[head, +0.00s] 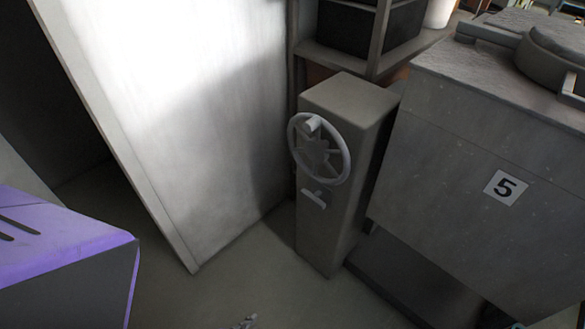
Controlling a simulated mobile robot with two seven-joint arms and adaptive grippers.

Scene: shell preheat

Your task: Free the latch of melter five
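Melter five is the large grey metal box (460,165) at the right, with a white plate marked 5 (506,188) on its face. Beside it, on its left, stands a grey pedestal (325,235) with a spoked handwheel (345,165) on its front. A small light bar, perhaps the latch (314,199), sits just below the wheel. Nothing touches the wheel or the bar. A small grey tip at the bottom edge may be my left gripper (246,322); its opening cannot be made out. My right gripper is not seen.
A tall white panel (190,100) stands left of the pedestal. A shelf (340,55) is behind it. A purple-topped shape (65,240) fills the lower left; I cannot tell what it belongs to. The floor (240,265) before the pedestal is clear.

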